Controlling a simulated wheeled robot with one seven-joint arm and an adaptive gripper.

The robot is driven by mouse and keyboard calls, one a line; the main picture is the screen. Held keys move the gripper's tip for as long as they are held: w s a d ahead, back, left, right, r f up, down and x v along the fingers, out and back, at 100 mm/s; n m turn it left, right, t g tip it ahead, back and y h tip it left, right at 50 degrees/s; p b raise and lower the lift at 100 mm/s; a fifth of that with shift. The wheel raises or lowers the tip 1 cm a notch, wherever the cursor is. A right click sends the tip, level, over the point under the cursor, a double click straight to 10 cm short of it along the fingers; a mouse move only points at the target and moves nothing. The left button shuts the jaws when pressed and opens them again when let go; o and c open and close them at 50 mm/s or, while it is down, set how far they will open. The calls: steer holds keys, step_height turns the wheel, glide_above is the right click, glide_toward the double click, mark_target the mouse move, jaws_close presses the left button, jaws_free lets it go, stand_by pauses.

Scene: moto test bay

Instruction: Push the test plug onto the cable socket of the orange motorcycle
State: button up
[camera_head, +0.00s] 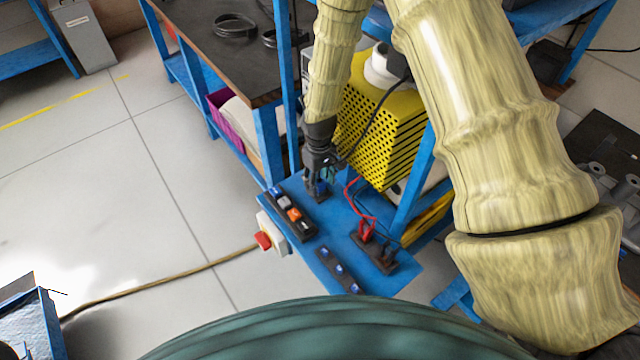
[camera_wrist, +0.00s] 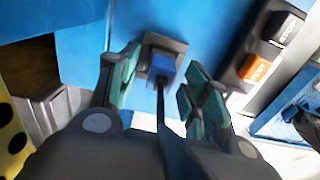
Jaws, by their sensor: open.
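My gripper (camera_head: 319,182) points down over a blue panel and is open. In the wrist view, its green-padded fingers (camera_wrist: 160,76) stand on either side of a small blue plug (camera_wrist: 163,66), which appears to be the test plug. The plug sits in a dark holder (camera_wrist: 166,42) on the panel. A gap shows between the plug and the pads on both sides. A dark cable runs from the plug back towards my wrist. In the head view, my fingers mostly hide the plug. I cannot make out the orange motorcycle or its cable socket in either view.
The blue panel (camera_head: 330,219) carries a button box (camera_head: 290,213), a dark switch strip (camera_head: 339,269) and a dark block (camera_head: 374,255) with red leads. A red stop button (camera_head: 263,240) sits at its left edge. A yellow perforated box (camera_head: 378,125) stands close behind. Open floor lies left.

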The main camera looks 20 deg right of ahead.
steer(key=shift+f, duration=0.75)
steer(key=c, duration=1)
